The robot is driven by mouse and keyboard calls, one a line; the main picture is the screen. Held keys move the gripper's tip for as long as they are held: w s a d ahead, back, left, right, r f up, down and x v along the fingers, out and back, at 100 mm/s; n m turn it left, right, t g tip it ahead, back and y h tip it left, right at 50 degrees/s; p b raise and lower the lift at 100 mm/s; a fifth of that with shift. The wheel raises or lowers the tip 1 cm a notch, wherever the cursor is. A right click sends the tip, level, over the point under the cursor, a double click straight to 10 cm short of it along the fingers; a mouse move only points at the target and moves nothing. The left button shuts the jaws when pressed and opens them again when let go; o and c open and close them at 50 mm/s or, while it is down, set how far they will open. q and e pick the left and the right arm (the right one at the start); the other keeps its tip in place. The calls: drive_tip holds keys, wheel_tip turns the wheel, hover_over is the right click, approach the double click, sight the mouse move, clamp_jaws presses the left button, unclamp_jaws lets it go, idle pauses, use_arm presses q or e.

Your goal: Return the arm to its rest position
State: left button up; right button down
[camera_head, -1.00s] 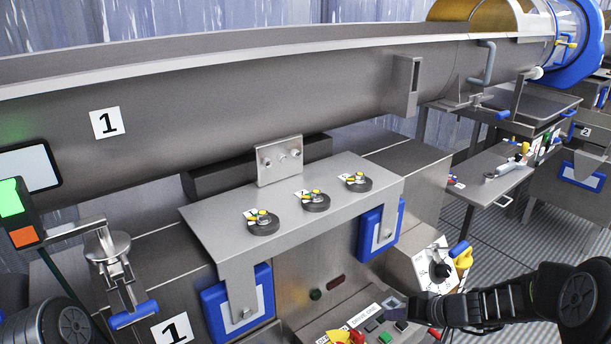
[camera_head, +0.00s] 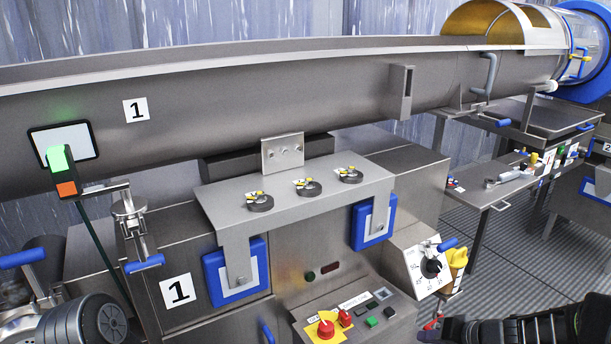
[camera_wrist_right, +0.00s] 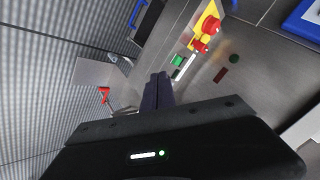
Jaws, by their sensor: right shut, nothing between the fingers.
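The panel carries a red knob (camera_head: 326,328) on yellow and a green button (camera_head: 371,321). A dial box (camera_head: 420,266) stands beside a yellow handle (camera_head: 457,260). A steel shelf (camera_head: 225,200) holds three round discs. Striped floor (camera_head: 510,270) is open at right.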

drive_tip(key=s+a+f+m+g+h+p, duration=0.1)
drive_tip(key=s+a+f+g+h, duration=0.1)
drive_tip(key=s+f, duration=0.5)
drive_tip(key=s+a+f+m+g+h, duration=0.1)
drive_tip(key=s+a+f+g+h, duration=0.15)
drive_tip(key=s+f, duration=0.4)
drive_tip(key=s+a+f+n+g+y+p, duration=0.1)
drive_tip(key=s+a+f+y, duration=0.1)
drive_tip(key=s+a, duration=0.5)
drive_tip(key=s+a+f+n+g+y+p, duration=0.1)
drive_tip(key=s+a+f+n, duration=0.1)
drive_tip(key=s+a+f, duration=0.2)
drive_tip(key=s+a, duration=0.3)
drive_tip(key=a, duration=0.3)
drive_tip(key=shift+y, duration=0.35)
